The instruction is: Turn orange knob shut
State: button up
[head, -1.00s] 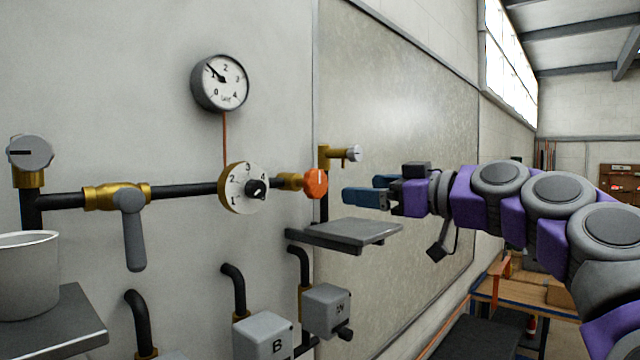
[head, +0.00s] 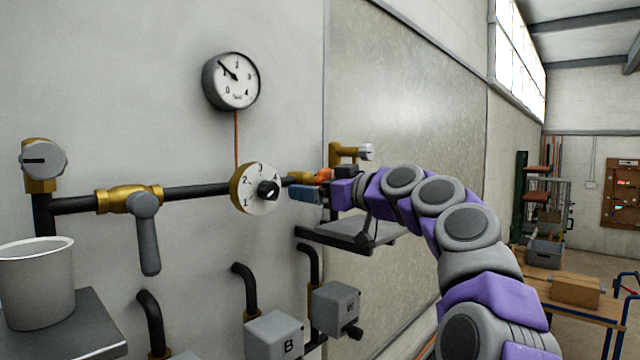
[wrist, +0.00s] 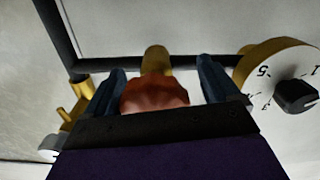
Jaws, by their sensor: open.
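The orange knob (wrist: 154,94) sits on a brass fitting at the right end of the black pipe. In the wrist view it lies between the two blue fingers of my gripper (wrist: 160,85), with a gap visible on each side. In the head view my gripper (head: 306,186) is at the pipe's right end and hides most of the knob; only a strip of orange (head: 323,174) shows above the fingers. My gripper is open around the knob. I cannot tell whether either finger touches it.
A numbered white dial (head: 258,189) is close left of my gripper. A grey shelf (head: 345,235) juts out below. A capped brass valve (head: 352,152) is just behind. A lever valve (head: 145,230), a gauge (head: 231,81) and a grey cup (head: 38,283) are further left.

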jog(key=shift+a+r, duration=0.15)
jog(key=shift+a, duration=0.1)
jog(key=shift+s+d, duration=0.1)
jog(key=shift+s, duration=0.1)
jog(key=d, duration=0.3)
jog(key=shift+d+r, duration=0.15)
jog(key=shift+r, duration=0.05)
jog(key=shift+c, duration=1.4)
jog(key=shift+s, duration=0.2)
jog(key=shift+c, duration=0.7)
jog(key=shift+a, duration=0.75)
jog(key=c, duration=0.3)
jog(key=shift+w+f, duration=0.1)
jog(key=c, duration=0.3)
